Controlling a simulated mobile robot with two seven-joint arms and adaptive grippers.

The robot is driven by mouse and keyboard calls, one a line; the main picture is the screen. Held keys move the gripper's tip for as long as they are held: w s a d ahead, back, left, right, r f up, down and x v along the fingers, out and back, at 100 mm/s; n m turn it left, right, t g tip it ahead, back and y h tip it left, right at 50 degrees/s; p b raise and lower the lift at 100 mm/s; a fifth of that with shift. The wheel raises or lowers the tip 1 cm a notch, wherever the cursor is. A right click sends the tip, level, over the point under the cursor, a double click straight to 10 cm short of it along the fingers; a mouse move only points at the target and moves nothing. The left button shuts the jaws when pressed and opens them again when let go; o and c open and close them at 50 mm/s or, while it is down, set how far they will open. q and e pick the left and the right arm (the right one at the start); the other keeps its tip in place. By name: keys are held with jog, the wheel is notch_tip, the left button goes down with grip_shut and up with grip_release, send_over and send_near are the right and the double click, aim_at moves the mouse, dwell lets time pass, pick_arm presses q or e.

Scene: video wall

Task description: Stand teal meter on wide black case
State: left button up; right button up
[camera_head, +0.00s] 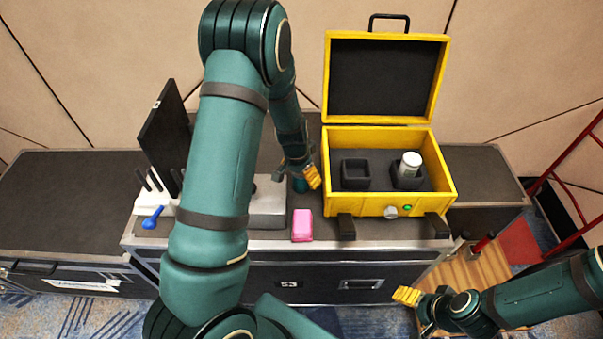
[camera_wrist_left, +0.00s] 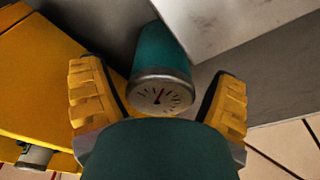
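The teal meter (camera_wrist_left: 162,60) is a short cylinder with a round dial face. In the left wrist view it lies between the two fingers of my left gripper (camera_wrist_left: 158,98), with gaps on both sides. In the head view my left gripper (camera_head: 300,178) is at the meter (camera_head: 299,186), which is mostly hidden by it, between a grey box and the yellow case. A wide black case with metal edges (camera_head: 375,234) carries these things. Another black case (camera_head: 70,195) stands at the left. My right gripper (camera_head: 418,310) is low at the right, away from the cases; its opening is unclear.
The open yellow case (camera_head: 340,207) holds a white-and-silver cylinder (camera_head: 410,164) and an empty dark holder (camera_head: 355,173). A pink block (camera_head: 302,225) lies at the front, near the grey box (camera_head: 268,208). A dark upright panel (camera_head: 163,135) and blue object (camera_head: 152,218) are at left.

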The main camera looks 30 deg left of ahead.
pick_arm(q)
jog(key=shift+r, duration=0.1)
jog(key=shift+r, duration=0.35)
jog(key=r+p, duration=0.1)
jog(key=r, duration=0.2)
jog(key=s+r+p, duration=0.1)
jog(key=r, duration=0.3)
jog(key=s+r+p, duration=0.1)
jog(key=r, duration=0.3)
jog(key=shift+a+r+p, duration=0.15)
jog(key=shift+a+p, duration=0.1)
jog(key=shift+p, duration=0.1)
